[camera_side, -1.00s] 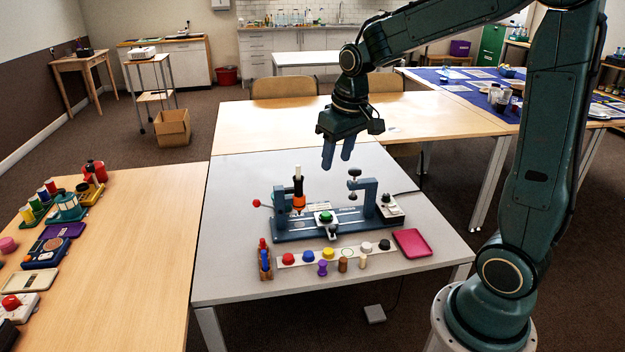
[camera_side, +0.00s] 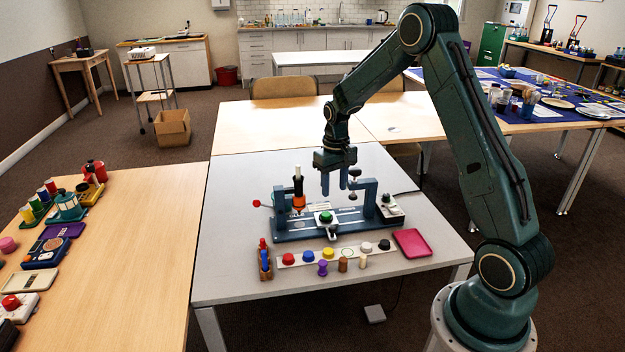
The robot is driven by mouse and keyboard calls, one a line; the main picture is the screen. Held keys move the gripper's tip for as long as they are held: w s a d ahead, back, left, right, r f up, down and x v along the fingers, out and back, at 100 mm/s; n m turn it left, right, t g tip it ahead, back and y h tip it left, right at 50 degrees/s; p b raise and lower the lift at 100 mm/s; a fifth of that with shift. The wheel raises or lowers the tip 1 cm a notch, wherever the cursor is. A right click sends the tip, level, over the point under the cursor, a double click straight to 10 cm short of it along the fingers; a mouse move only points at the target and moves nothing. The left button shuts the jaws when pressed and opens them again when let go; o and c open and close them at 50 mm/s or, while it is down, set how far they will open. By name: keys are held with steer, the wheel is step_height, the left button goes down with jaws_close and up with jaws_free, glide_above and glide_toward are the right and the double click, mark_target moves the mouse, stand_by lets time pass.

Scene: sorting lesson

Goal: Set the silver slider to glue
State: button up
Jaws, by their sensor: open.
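A dark blue-grey work station (camera_side: 290,236) stands on the grey table. A silver slider (camera_side: 332,233) sits at the front middle of its base, just below a green round part (camera_side: 325,217) on a pale carriage. Lettering along the base is too small to read, so I cannot tell which mark is glue. On the station's left is an orange and white tool (camera_side: 298,190), on its right a clamp frame (camera_side: 369,200). My gripper (camera_side: 334,190) is open and empty, pointing down above the middle of the station, over the green part and apart from it.
A strip with several coloured knobs (camera_side: 308,256) lies in front of the station, with small pegs before it. A pink tray (camera_side: 412,243) is at the right, a pen holder (camera_side: 265,264) at the left. The table's front is clear.

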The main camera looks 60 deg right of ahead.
mark_target(332, 227)
step_height(332, 227, down, 14)
steer(key=shift+r, duration=0.1)
stand_by(0.9)
jaws_close()
